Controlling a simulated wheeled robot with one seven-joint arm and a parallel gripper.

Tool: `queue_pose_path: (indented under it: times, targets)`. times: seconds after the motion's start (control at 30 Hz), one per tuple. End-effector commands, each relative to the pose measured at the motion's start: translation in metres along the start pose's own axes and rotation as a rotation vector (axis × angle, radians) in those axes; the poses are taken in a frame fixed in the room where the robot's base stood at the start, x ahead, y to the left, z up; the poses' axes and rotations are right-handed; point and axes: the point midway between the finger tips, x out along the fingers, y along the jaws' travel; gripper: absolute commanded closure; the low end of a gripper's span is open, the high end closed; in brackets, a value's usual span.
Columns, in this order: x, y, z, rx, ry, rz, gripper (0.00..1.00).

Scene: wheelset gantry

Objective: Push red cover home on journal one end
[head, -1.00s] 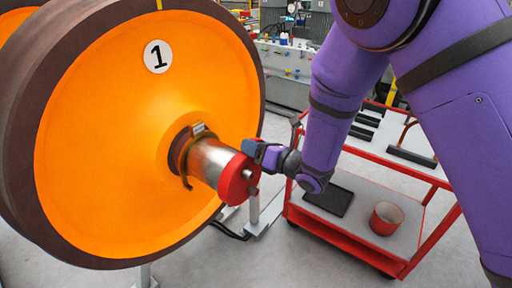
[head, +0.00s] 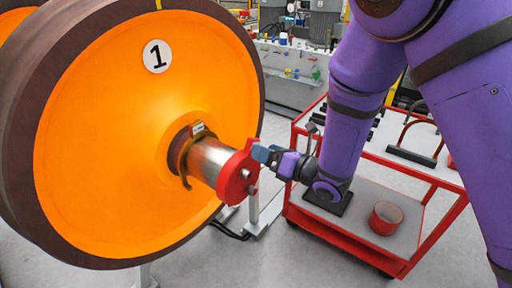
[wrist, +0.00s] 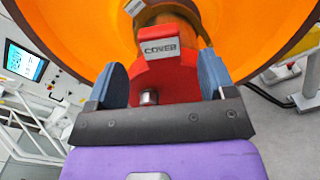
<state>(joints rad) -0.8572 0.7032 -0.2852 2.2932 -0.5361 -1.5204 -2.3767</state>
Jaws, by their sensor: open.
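The red cover (head: 236,177) sits over the outer end of the steel journal (head: 207,160) on the orange wheel (head: 110,140) marked 1. In the wrist view the cover (wrist: 165,82) shows a block lettered COVER at its top. My gripper (head: 262,154) is at the cover's outer right side in the head view. In the wrist view my gripper's blue fingers (wrist: 163,82) are spread wide, one on each side of the cover's block, with gaps between. Whether anything touches the cover is unclear. The journal shows bare between the cover and the wheel hub.
A red cart (head: 296,212) stands to the right, with a red cup-like ring (head: 386,217) and a dark pad on its lower shelf. Black-based handles lie on its upper shelf. A grey stand is under the wheel. Floor in front is clear.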

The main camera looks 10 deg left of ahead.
Motion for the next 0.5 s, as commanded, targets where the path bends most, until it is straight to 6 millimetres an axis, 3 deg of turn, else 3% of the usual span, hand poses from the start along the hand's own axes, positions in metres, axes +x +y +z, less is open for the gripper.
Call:
queue_pose_path:
  times: [0.2,0.5]
  targets:
    - [-0.038,-0.001,0.0,0.0,-0.001,-0.003,0.24]
    - [-0.057,0.0,0.0,0.0,-0.001,-0.001,0.24]
